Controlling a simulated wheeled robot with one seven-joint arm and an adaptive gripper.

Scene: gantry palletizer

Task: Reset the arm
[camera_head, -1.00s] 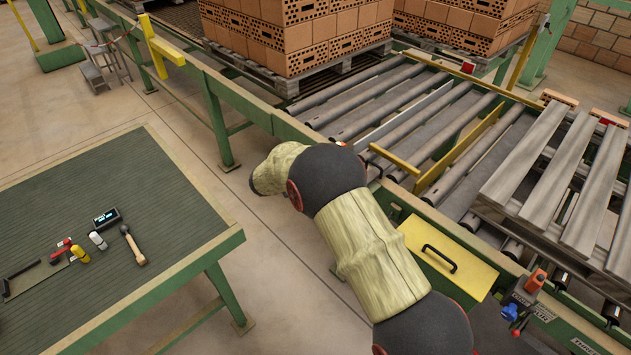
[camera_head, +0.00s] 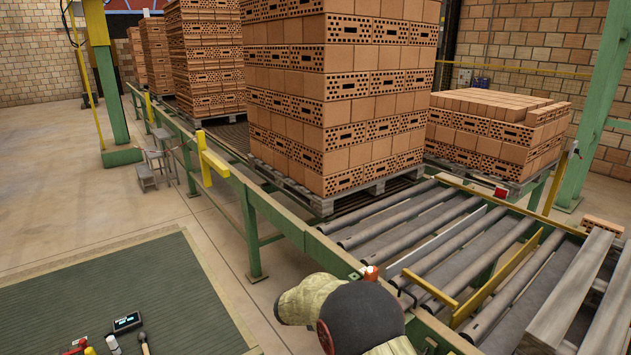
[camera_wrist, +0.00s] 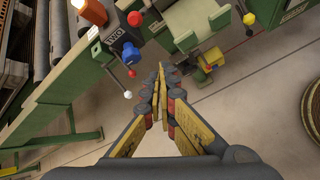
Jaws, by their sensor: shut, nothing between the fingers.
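My gripper is outside the head view. In the wrist view my gripper (camera_wrist: 161,92) has its yellow and dark fingers together, with nothing between them. It points past a green machine frame, above the concrete floor.
A roller conveyor (camera_head: 440,245) with a green rail runs along my right. Brick stacks (camera_head: 340,90) stand on pallets behind. In the wrist view, a control box (camera_wrist: 125,52) with coloured knobs is near the fingers.

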